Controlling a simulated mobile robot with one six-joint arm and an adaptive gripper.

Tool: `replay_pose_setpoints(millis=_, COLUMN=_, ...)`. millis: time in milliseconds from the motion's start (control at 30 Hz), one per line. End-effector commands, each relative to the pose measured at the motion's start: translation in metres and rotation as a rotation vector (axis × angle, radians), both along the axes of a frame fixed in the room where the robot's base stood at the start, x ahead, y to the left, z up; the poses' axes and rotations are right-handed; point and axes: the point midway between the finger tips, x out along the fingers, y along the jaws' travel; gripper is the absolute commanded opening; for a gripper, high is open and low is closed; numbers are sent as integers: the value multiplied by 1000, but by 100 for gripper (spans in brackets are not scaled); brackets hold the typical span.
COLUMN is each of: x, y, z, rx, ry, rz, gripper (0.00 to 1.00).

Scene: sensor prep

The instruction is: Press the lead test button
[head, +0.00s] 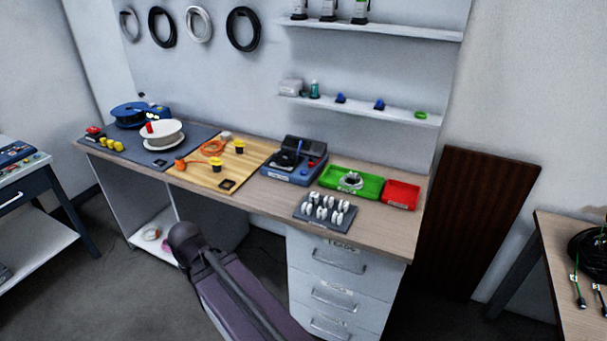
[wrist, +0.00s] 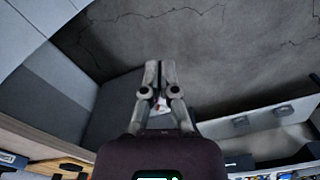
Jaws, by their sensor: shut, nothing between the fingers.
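A blue tester-like box (head: 293,166) with a dark upper part stands on the workbench, right of the wooden board. A small red spot (head: 311,163) shows on its top, perhaps a button; I cannot read any label there. My gripper (wrist: 160,68) shows in the wrist view with its two fingers together and nothing between them. It points toward the floor area and is apart from the box. In the head view my arm rises in front of the bench, and the fingers cannot be made out.
The workbench (head: 259,204) holds a green tray (head: 330,180), a red tray (head: 402,194), a grey block of white pieces, spools and a wooden board (head: 205,178). White drawers (head: 345,249) stand below. Shelves hang above. Side tables stand left and right.

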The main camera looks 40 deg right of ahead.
Motion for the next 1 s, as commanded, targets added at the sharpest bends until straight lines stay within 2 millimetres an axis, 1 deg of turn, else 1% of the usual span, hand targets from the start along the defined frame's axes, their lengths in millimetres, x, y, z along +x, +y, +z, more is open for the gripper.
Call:
replay_pose_setpoints(millis=500, x=0, y=0, z=0, rx=0, ry=0, rz=0, gripper=0)
replay_pose_setpoints(millis=667, x=4, y=-3, z=1, rx=6, ry=-6, rz=-7, gripper=0)
replay_pose_setpoints(millis=767, x=11, y=-7, z=3, rx=16, ry=-15, rz=-17, gripper=0)
replay_pose_setpoints(millis=867, x=21, y=-16, z=6, rx=30, ry=-29, rz=-35, gripper=0)
replay_pose_setpoints(millis=1000, x=40, y=-31, z=12, rx=59, ry=-60, rz=-71, gripper=0)
